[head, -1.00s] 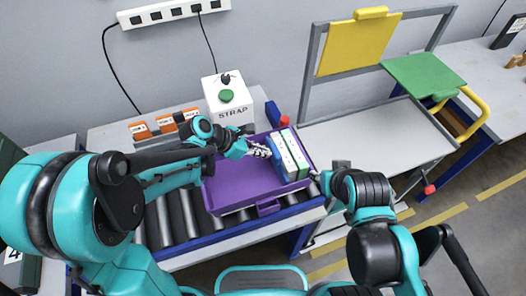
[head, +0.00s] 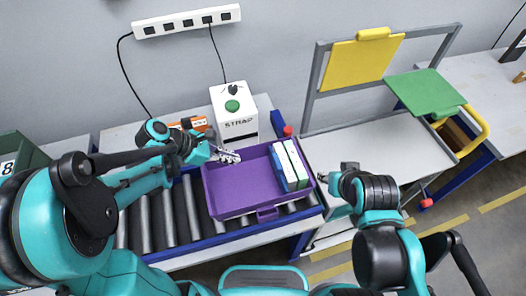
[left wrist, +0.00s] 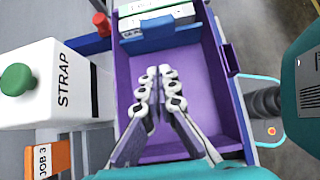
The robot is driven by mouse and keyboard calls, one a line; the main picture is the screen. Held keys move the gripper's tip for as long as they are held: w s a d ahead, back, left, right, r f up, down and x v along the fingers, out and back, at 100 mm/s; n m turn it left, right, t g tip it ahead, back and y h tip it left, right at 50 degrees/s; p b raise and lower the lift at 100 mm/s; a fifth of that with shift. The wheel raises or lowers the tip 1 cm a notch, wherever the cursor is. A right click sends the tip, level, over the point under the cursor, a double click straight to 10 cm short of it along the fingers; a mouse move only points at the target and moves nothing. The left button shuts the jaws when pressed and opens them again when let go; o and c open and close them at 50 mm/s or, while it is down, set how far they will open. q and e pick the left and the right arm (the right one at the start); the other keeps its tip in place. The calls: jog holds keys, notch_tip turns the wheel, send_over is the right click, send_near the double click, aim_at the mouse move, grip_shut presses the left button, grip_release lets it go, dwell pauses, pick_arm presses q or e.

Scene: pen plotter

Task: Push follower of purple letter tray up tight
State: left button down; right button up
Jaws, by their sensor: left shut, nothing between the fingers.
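The purple letter tray (head: 232,190) sits on the roller conveyor. Its blue follower (head: 278,166) stands upright in the right part of the tray, beside a white-and-green stack (head: 294,163) at the right end. My left gripper (head: 236,157) is shut and empty over the back left of the tray, apart from the follower. In the left wrist view, the shut fingers (left wrist: 160,75) point toward the blue follower (left wrist: 160,38), with bare purple floor between. Any thin gap between follower and stack is too small to tell. My right gripper (head: 322,178) is just right of the tray, its fingers unclear.
A white STRAP box (head: 234,112) with a green button stands behind the tray. Orange job cards (head: 188,125) are left of it. A red knob (head: 287,131) is near the tray's back right corner. A grey bench (head: 375,150) lies to the right.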

aim_at(274, 162)
pick_arm(q)
jog(key=b+x, duration=0.1)
jog(key=x, duration=0.3)
jog(key=d+r+b+x, duration=0.1)
jog(key=x, duration=0.3)
jog(key=b+x, duration=0.1)
jog(key=x, duration=0.3)
jog(key=shift+w+d+r+b, duration=0.25)
jog(key=shift+d+b, duration=0.1)
jog(key=shift+d, duration=0.15)
pick_arm(e)
notch_tip(274, 162, down, 3)
jog(key=shift+a+f, duration=0.1)
jog(key=shift+s, duration=0.1)
pick_arm(q)
jog(key=shift+w+d, duration=0.2)
jog(key=shift+d, duration=0.35)
pick_arm(e)
jog(key=shift+f, duration=0.15)
